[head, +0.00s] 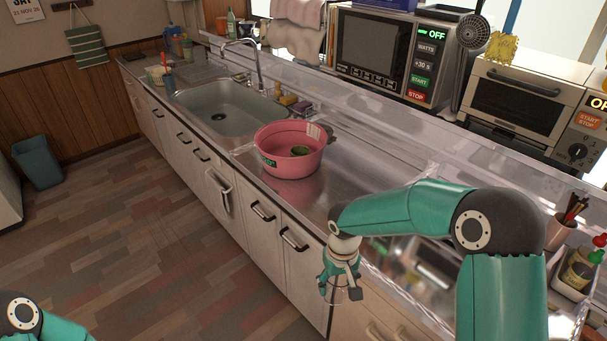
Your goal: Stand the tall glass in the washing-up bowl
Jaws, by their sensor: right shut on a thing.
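The pink washing-up bowl (292,165) stands on the steel counter, right of the sink, in the head view. A small dark green thing (300,151) lies inside it. My right gripper (337,290) points down at the counter's front edge, nearer me than the bowl and apart from it. It is shut on a clear, thin-outlined thing that looks like the tall glass (328,292); the fingers hide much of it. My left arm shows only at the bottom left corner; its gripper is out of view.
A sink (225,108) with a tap lies left of the bowl. A microwave (392,55) and a toaster oven (520,98) stand on the raised shelf behind. The counter between bowl and right arm is mostly clear. A caddy (570,283) stands at the right.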

